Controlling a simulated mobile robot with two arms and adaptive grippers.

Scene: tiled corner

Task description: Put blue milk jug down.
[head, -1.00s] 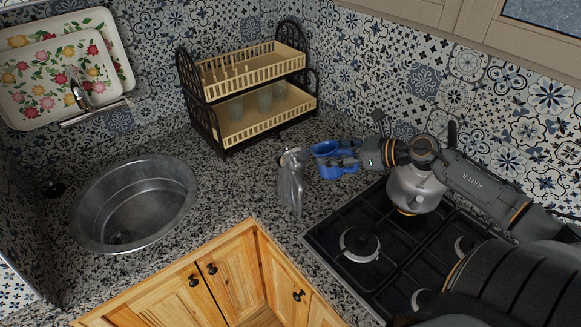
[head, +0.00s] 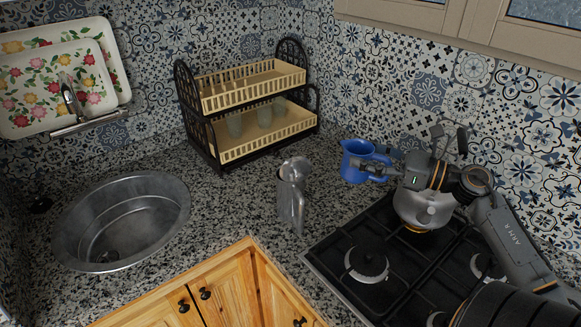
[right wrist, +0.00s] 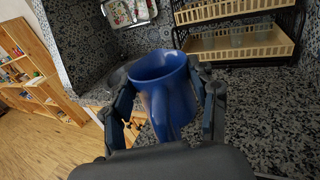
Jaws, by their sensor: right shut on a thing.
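The blue milk jug (head: 354,160) is a small pitcher at the right of the head view, over the counter beside the stove. My right gripper (head: 378,163) is shut on it from the right. In the right wrist view the jug (right wrist: 163,85) is upright between the two fingers of the right gripper (right wrist: 168,108), with its open top facing up. Whether its base touches the counter is hard to tell. My left gripper is in neither view.
A two-tier rack (head: 258,138) with glasses is behind. A metal kettle (head: 420,212) stands on the black stove (head: 345,235). The round sink (head: 120,220) is at left.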

